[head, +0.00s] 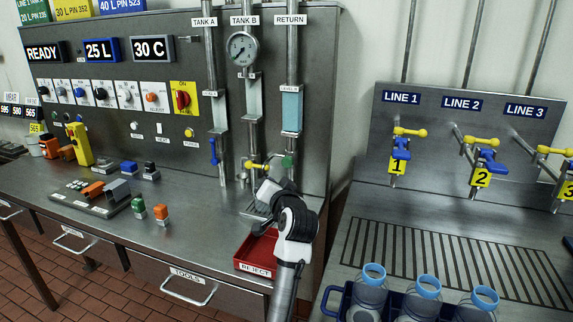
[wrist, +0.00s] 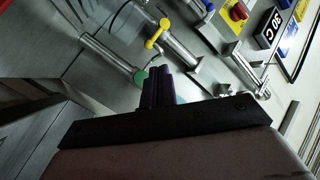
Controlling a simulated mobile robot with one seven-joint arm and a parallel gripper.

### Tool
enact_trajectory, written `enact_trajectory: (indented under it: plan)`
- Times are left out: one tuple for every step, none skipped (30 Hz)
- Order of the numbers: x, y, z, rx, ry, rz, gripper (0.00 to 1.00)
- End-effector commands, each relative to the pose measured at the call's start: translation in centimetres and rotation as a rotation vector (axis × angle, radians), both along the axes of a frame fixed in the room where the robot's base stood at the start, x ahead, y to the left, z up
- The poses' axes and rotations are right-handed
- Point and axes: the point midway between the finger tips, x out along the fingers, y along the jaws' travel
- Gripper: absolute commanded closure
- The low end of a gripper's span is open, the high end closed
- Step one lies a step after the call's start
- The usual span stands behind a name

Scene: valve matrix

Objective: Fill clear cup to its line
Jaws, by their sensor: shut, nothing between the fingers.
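My gripper (wrist: 158,88) is shut and empty in the wrist view, its fingertips just beside a green round knob (wrist: 140,78) at the end of a pipe. In the head view my dark wrist is in front of the steel panel, just below that green knob (head: 288,160), and hides the fingertips. I cannot tell whether the fingers touch the knob. A yellow valve handle (head: 257,167) is just left of the knob; it also shows in the wrist view (wrist: 157,33). I cannot make out a clear cup for certain; my arm hides part of the area below the pipes.
A red reject bin (head: 258,250) is at the bench's front edge, beside my arm. A blue crate (head: 330,300) holds clear bottles with blue rims at lower right. LINE valves (head: 402,150) stand right. Small blocks (head: 161,212) lie left; the bench's front middle is clear.

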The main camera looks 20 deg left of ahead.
Motion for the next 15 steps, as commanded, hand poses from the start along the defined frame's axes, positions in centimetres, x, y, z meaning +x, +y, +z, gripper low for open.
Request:
enact_trajectory:
  plan:
    - [0.0,0.0,0.0,0.0,-0.001,0.0,1.0]
    - [0.0,0.0,0.0,0.0,-0.001,0.0,1.0]
    - [0.0,0.0,0.0,0.0,-0.002,0.0,1.0]
    - [0.0,0.0,0.1,0.0,-0.002,0.0,1.0]
    - [0.0,0.0,0.1,0.0,-0.003,0.0,1.0]
    - [0.1,0.0,0.1,0.0,-0.003,0.0,1.0]
    - [0.2,0.0,0.1,0.0,-0.003,0.0,1.0]
    - [0.3,0.0,0.1,0.001,-0.003,-0.001,1.0]
    - [0.6,0.0,0.1,0.0,-0.002,-0.001,1.0]
    - [0.8,0.0,0.1,0.001,-0.002,-0.002,1.0]
    - [1.1,0.0,0.1,0.002,-0.003,-0.001,1.0]
    - [1.6,0.0,0.1,0.002,-0.003,-0.002,1.0]
    - [1.9,-0.1,0.1,0.002,-0.003,-0.001,1.0]
    - [2.3,-0.1,0.1,0.002,-0.003,-0.001,1.0]
    - [2.9,-0.1,0.1,0.002,-0.002,-0.002,1.0]
